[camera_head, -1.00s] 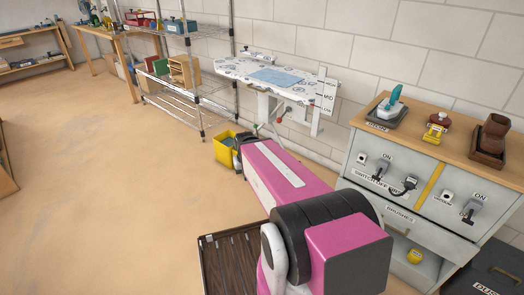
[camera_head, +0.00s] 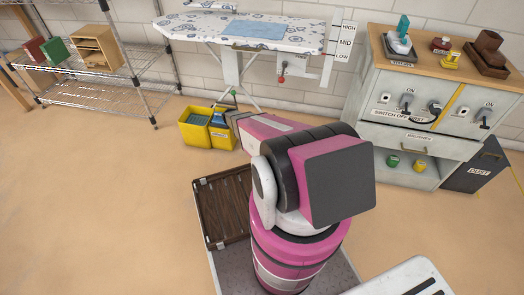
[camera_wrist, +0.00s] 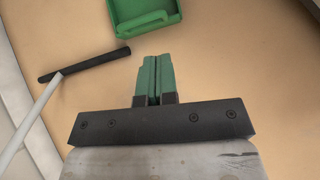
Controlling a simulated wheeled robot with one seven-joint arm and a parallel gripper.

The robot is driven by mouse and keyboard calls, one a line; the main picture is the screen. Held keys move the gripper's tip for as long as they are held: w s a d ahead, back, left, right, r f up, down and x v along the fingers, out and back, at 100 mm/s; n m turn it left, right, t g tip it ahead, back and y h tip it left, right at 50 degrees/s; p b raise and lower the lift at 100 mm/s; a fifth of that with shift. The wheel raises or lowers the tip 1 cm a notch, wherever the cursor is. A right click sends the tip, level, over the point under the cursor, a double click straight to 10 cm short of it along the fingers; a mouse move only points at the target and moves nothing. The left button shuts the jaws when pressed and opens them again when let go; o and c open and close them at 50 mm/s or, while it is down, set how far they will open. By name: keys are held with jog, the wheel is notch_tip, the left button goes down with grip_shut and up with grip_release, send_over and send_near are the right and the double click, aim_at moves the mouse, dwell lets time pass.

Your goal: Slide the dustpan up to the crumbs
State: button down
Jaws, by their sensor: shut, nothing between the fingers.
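A green dustpan (camera_wrist: 145,16) lies on the tan floor at the top of the wrist view, with only part of its tray and raised rim in frame. My gripper (camera_wrist: 153,60) shows as two green fingers pressed together, shut and empty. It points toward the dustpan, with bare floor showing between them in the picture. I cannot make out the dustpan, the gripper's fingertips or any crumbs in the head view, where my pink arm covers part of the floor.
A dark bar on a pale leg (camera_wrist: 84,65) lies left of my fingers. An ironing board (camera_head: 240,30) stands ahead by the wall, with a yellow two-part bucket (camera_head: 195,138) near my arm. Floor at left is clear.

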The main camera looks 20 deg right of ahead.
jog(key=s+d+f, duration=0.1)
jog(key=d+f, duration=0.2)
jog(key=f, duration=0.3)
jog(key=s+d+f+n+h, duration=0.1)
jog(key=d+f, duration=0.2)
jog(key=f, duration=0.3)
jog(key=shift+s+d, duration=0.2)
jog(key=shift+d, duration=0.1)
